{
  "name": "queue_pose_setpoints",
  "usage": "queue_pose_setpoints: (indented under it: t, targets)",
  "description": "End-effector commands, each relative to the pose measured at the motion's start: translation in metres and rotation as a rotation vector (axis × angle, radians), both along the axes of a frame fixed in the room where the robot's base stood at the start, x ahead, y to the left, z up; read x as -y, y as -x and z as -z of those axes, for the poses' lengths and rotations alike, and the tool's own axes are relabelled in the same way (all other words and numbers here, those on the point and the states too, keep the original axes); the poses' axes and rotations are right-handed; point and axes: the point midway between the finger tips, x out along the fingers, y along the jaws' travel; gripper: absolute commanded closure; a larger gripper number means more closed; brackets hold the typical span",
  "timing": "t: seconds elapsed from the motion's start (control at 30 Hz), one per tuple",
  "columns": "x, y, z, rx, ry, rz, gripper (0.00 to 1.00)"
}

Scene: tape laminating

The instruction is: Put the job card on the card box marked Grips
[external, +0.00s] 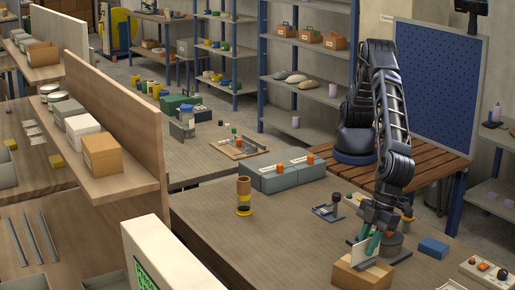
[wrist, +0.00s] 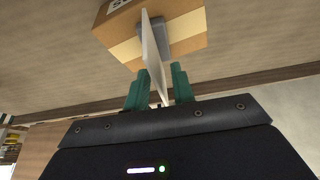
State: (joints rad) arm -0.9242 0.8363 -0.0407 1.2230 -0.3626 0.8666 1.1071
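The job card (external: 360,253), a thin pale plate, stands upright on a cardboard-coloured box (external: 347,277) at the front of the bench. In the wrist view the card (wrist: 152,50) rises from a grey holder (wrist: 153,37) on the box (wrist: 122,37). My gripper (external: 372,243) is just above the box, and its green fingers are on either side of the card. In the wrist view the fingers (wrist: 160,88) stand apart with a narrow gap beside the card, so they look open. A black-and-white label shows partly on the box; its words cannot be read.
A blue block (external: 433,247) and a tray of small parts (external: 487,271) lie to the right. A small clamp-like tool (external: 328,210), a yellow-and-black cylinder (external: 243,196) and grey cases (external: 280,177) stand behind. The bench left of the box is clear.

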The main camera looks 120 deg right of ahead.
Motion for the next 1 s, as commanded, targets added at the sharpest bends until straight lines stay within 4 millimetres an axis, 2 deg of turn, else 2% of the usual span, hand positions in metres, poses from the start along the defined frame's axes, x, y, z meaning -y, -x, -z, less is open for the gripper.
queue_pose_setpoints:
  t: [0.03, 0.3, 0.5, 0.9, 1.0]
  targets:
    - [-0.001, 0.004, -0.011, 0.002, -0.003, -0.001, 0.75]
    - [0.0, 0.023, -0.059, 0.002, -0.002, -0.001, 0.75]
    - [0.0, 0.034, -0.083, 0.001, -0.001, 0.0, 0.75]
    - [0.001, 0.038, -0.092, 0.001, 0.0, 0.0, 0.75]
    - [0.008, 0.035, -0.098, 0.0, -0.001, 0.002, 0.75]
